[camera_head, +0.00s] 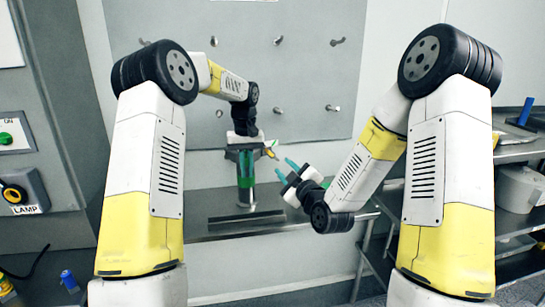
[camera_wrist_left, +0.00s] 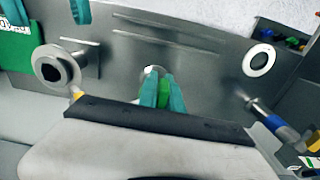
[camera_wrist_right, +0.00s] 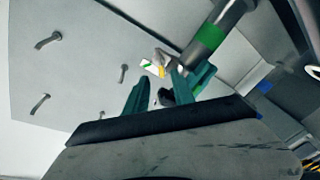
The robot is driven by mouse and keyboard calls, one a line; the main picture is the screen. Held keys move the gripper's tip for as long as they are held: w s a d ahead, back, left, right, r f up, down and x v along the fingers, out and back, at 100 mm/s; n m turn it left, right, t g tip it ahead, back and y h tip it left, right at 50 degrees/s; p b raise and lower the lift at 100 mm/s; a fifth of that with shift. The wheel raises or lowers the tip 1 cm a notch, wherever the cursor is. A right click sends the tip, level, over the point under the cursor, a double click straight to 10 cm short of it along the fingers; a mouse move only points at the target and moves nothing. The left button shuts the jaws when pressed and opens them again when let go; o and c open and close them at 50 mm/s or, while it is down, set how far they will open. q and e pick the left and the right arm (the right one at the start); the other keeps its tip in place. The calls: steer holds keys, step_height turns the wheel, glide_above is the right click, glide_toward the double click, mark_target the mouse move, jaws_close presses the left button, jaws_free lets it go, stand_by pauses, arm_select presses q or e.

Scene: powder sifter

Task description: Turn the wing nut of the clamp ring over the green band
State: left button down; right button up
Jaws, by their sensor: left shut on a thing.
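My left gripper (camera_head: 246,163) points down at the upright post over the bench. Its teal fingers are shut on a green piece (camera_wrist_left: 164,92), seen between them in the left wrist view. A green band (camera_head: 246,182) shows just below the fingertips. In the right wrist view the grey post (camera_wrist_right: 232,15) carries the green band (camera_wrist_right: 210,37). A small yellow part (camera_head: 270,152) sticks out to the right at the post's top; I cannot tell whether it is the wing nut. My right gripper (camera_head: 287,171) is open, its fingertips pointing toward that part, apart from it in the head view.
The steel bench (camera_head: 212,203) lies under the post. Several pegs (camera_head: 332,108) stick out of the wall panel behind. Shelves (camera_head: 515,152) stand at the right, a lamp switch (camera_head: 17,192) at the left.

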mark_target(274, 156)
steer(key=x, duration=1)
steer(key=shift+w, duration=0.2)
jaws_close()
